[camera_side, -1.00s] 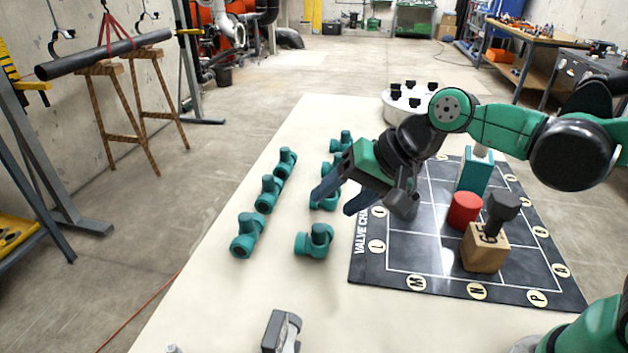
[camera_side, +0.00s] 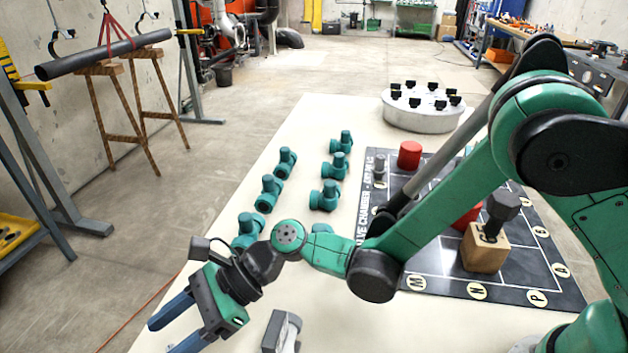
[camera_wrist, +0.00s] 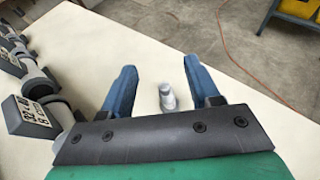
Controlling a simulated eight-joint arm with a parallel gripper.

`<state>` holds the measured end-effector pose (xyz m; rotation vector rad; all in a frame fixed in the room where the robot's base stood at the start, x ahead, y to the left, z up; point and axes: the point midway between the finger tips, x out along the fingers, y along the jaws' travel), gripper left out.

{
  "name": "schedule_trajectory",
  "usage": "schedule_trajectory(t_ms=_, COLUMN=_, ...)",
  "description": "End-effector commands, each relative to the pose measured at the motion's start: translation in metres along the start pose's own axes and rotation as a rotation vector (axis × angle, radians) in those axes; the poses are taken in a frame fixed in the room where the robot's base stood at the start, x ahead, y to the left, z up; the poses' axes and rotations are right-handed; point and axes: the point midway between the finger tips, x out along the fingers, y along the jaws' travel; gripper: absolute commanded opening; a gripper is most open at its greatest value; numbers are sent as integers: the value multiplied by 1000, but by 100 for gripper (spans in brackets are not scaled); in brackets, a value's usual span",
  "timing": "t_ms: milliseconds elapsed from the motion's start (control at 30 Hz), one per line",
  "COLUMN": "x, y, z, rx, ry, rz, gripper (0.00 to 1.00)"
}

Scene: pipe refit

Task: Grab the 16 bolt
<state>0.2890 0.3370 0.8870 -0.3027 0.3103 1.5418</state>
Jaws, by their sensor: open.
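My gripper (camera_side: 167,336) is open, with its two blue fingers low over the front left of the pale table. In the wrist view, a small grey bolt-like piece (camera_wrist: 167,96) stands on the table between the fingers (camera_wrist: 160,65), with space on both sides. No number is readable on it. In the side view it is not seen, as my gripper covers that area. A large dark bolt (camera_side: 501,210) stands in a wooden block (camera_side: 486,250) on the mat; I cannot read its marking surely.
Teal valves (camera_side: 269,194) stand in rows behind my gripper. A grey metal piece (camera_side: 282,332) lies right of it. A black mat (camera_side: 446,284) and red cylinders (camera_side: 409,154) are to the right.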

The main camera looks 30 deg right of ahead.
Motion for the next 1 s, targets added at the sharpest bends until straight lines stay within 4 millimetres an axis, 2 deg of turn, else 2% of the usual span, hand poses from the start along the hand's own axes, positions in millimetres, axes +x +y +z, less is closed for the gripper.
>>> schedule_trajectory(t_ms=167, x=4, y=0, z=-10, rx=-1, ry=1, rz=-1, gripper=56)
schedule_trajectory(t_ms=400, x=19, y=0, z=-38, rx=-3, ry=1, rz=0, gripper=56)
schedule_trajectory(t_ms=500, x=36, y=0, z=-37, rx=-4, ry=2, rz=1, gripper=56)
schedule_trajectory(t_ms=600, x=43, y=0, z=-37, rx=-4, ry=2, rz=-1, gripper=56)
schedule_trajectory(t_ms=833, x=45, y=0, z=-36, rx=-3, ry=2, rz=-2, gripper=56)
schedule_trajectory(t_ms=867, x=45, y=0, z=-36, rx=-3, ry=2, rz=-2, gripper=53)
schedule_trajectory(t_ms=1000, x=44, y=0, z=-36, rx=-3, ry=2, rz=-2, gripper=13)
